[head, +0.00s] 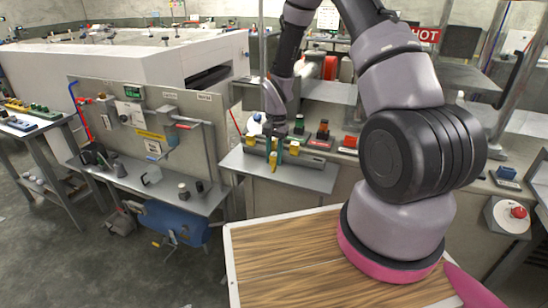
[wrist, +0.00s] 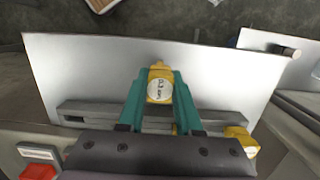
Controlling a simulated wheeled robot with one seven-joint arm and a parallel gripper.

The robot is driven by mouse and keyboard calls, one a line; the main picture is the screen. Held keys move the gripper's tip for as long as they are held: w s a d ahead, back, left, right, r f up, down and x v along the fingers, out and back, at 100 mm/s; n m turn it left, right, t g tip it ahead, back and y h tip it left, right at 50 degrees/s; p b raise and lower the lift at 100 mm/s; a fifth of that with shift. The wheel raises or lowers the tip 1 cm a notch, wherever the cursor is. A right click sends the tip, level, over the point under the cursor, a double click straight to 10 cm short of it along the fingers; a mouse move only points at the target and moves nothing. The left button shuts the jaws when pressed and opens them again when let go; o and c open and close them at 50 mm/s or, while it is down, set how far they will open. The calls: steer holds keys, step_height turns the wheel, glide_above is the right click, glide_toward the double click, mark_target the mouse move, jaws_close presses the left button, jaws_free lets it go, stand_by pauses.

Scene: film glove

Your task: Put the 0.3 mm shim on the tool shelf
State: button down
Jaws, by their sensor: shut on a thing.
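My gripper (head: 273,150) is shut on a yellow shim (head: 273,162) above a grey metal shelf (head: 305,180). In the wrist view the shim (wrist: 159,84) sits between the teal fingers of my gripper (wrist: 158,78), with a round white label that seems to read 0.3 mm. The shelf's bare front part (wrist: 90,70) lies below and beyond the fingertips. I cannot tell whether the shim touches anything below. Which surface is the tool shelf is not marked in these views.
A grey slotted rack (wrist: 85,110) runs along the shelf's back. A red block (wrist: 40,171) lies behind the rack. A wood-topped surface (head: 285,260) is nearer me.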

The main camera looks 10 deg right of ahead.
steer(key=c, duration=0.6)
jaws_free()
steer(key=shift+f, duration=0.1)
step_height(320, 180, up, 22)
steer(key=d+t, duration=0.2)
steer(key=s+d+r+n+t, duration=0.1)
steer(key=s+d+r+t, duration=0.1)
steer(key=s+r, duration=0.8)
steer(key=s+d+r+n+t+y, duration=0.1)
steer(key=s+r+t, duration=0.3)
steer(key=s+r, duration=0.7)
steer(key=shift+s+d+r+n, duration=0.2)
steer(key=shift+s+d+n, duration=0.25)
steer(key=shift+s, duration=0.25)
